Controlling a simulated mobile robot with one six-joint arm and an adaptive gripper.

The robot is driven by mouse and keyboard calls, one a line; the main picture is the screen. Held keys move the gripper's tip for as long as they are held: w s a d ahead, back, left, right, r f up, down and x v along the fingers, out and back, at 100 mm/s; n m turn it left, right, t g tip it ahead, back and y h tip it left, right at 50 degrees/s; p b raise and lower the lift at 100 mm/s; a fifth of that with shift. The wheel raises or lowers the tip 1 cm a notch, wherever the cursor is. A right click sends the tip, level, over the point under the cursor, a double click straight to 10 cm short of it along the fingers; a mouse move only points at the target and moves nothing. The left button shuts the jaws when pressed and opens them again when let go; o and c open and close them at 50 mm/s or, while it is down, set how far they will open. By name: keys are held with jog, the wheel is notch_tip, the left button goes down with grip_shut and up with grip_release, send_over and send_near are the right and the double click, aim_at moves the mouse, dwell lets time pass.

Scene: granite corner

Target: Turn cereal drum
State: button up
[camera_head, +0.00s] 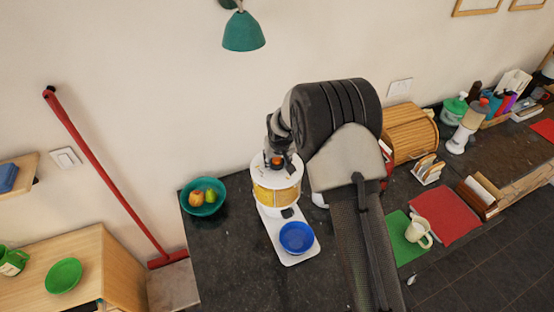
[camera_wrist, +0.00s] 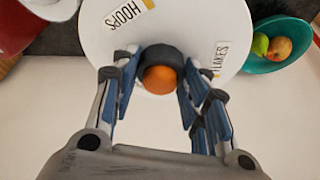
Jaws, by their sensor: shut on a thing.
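The cereal drum (camera_head: 276,184) is a white-topped round container with yellow cereal showing through its side, on a white stand on the dark counter. In the wrist view its white lid (camera_wrist: 105,30) carries labels reading HOOPS and FLAKES. A dark knob with an orange top (camera_wrist: 160,79) sits at the lid's edge nearest my fingers. My gripper (camera_wrist: 158,85) is shut on this knob, with one blue-grey finger on each side. A blue bowl (camera_head: 297,237) stands on the front of the white base (camera_head: 292,258), below the drum. My arm covers part of the counter right of the drum.
A teal bowl of fruit (camera_head: 203,197) stands just left of the drum. A wooden bread box (camera_head: 408,132), a toast rack (camera_head: 428,169), a red mat (camera_head: 445,214) and a cream mug (camera_head: 418,230) are to the right. The counter front left of the base is clear.

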grip_shut()
jog(key=shift+m+b, duration=0.3)
jog(key=shift+b, duration=0.35)
jog(key=m+b, duration=0.1)
jog(key=b, duration=0.1)
jog(key=m+h+b, duration=0.1)
jog(key=b, duration=0.2)
jog(key=shift+a+f, duration=0.15)
jog(key=shift+f, duration=0.1)
jog(key=m+h+b, duration=0.1)
jog(key=m+b, duration=0.1)
jog(key=b, duration=0.1)
jog(key=shift+r+m+b, duration=0.1)
jog(key=shift+m+b, duration=0.2)
jog(key=shift+m, duration=0.1)
jog(key=shift+r+m+b, duration=0.1)
jog(key=shift+m+b, duration=0.3)
jog(key=shift+b, duration=0.1)
jog(key=shift+r, duration=0.1)
jog(key=o, duration=1.2)
grip_release()
